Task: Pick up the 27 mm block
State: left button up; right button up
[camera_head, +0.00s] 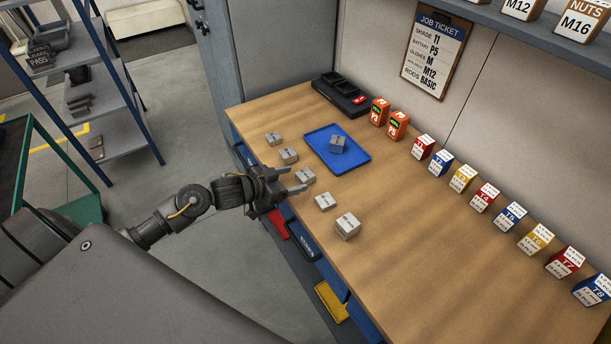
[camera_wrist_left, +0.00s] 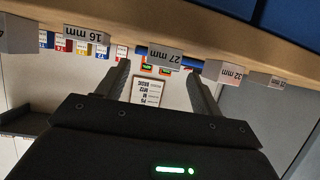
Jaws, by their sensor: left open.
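The 27 mm block is a small grey block with a printed label; in the wrist view the 27 mm block (camera_wrist_left: 165,56) shows upside down, its label readable. In the head view it appears to be the middle block (camera_head: 304,176) of the row along the bench's left edge. My left gripper (camera_head: 295,181) is open and empty at that edge, its fingers pointing toward this block. In the wrist view the block lies just ahead of the gap between the fingertips (camera_wrist_left: 159,72). I cannot tell whether the fingers touch it. My right gripper is not in view.
The 16 mm block (camera_wrist_left: 84,34) and the 32 mm block (camera_wrist_left: 222,72) flank it closely. A blue tray (camera_head: 355,164) with a grey block (camera_head: 338,144) lies behind. Coloured boxes (camera_head: 480,197) line the back; the bench (camera_head: 430,260) is clear at the near right.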

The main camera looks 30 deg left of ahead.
aim_at(303, 175)
pick_arm(q)
jog(key=shift+w, duration=0.25)
jog(key=p+x, duration=0.2)
jog(key=x, duration=0.2)
jog(key=shift+w+d+f, duration=0.1)
jog(key=shift+w+d, duration=0.1)
jog(key=shift+w, duration=0.15)
jog(key=shift+s, duration=0.1)
jog(key=shift+c, duration=0.8)
jog(key=c, duration=1)
